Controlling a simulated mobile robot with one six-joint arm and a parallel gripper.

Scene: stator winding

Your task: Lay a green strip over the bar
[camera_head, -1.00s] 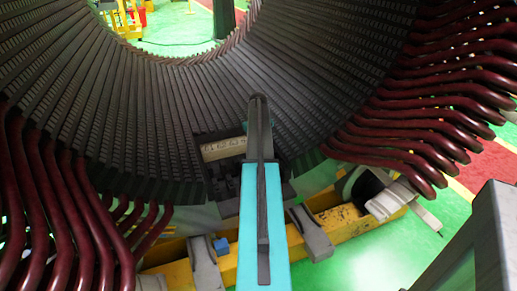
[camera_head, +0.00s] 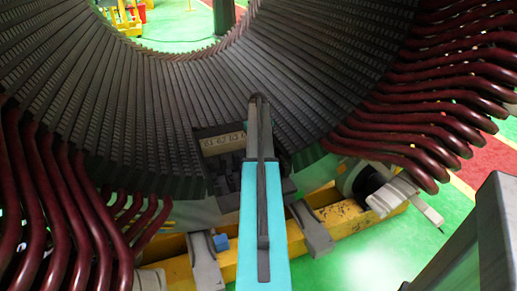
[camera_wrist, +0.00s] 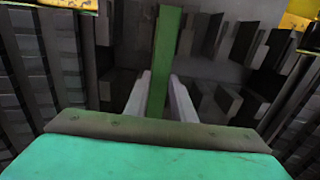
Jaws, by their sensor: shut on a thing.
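In the wrist view a dark green strip (camera_wrist: 165,55) stands upright in the middle, pointing away from me. My gripper (camera_wrist: 160,80) has its two pale grey fingers on either side of the strip and is shut on it. In the head view my own teal arm hides the gripper and the strip. Dark red bars (camera_head: 420,155) fan out at the right of the stator, with more (camera_head: 75,215) at the left. I cannot tell which bar lies beneath the strip.
The dark ribbed stator core (camera_head: 130,110) curves around my arm, with closely spaced slots. A small marked block (camera_head: 222,143) sits just left of my arm. A yellow beam (camera_head: 335,213) with grey supports runs below. Green floor (camera_head: 365,260) is open at the lower right.

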